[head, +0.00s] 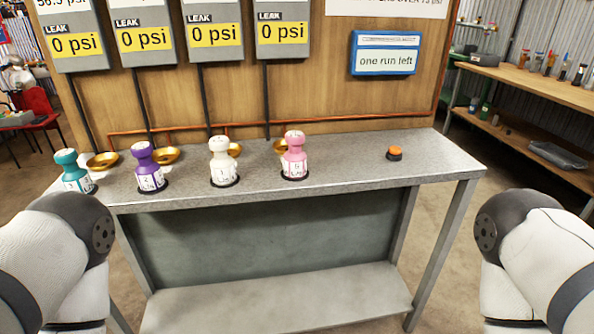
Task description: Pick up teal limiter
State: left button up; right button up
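The teal limiter (73,171) stands upright at the far left of the grey bench, on a dark round base, with a white label around its lower body. My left arm shows at the lower left, its dark joint close below and in front of the teal limiter in the picture. My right arm shows at the lower right, beyond the bench's right end. Neither gripper's fingers are in view. Nothing is seen touching the teal limiter.
Purple (147,167), white (222,161) and pink (294,156) limiters stand in a row to the right. Brass dishes (103,162) sit behind them. An orange-topped button (394,153) is on the bench (345,165). Gauge panels (137,34) hang above. The bench's right part is mostly clear.

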aim_at(75, 177)
jog(key=u, duration=1.3)
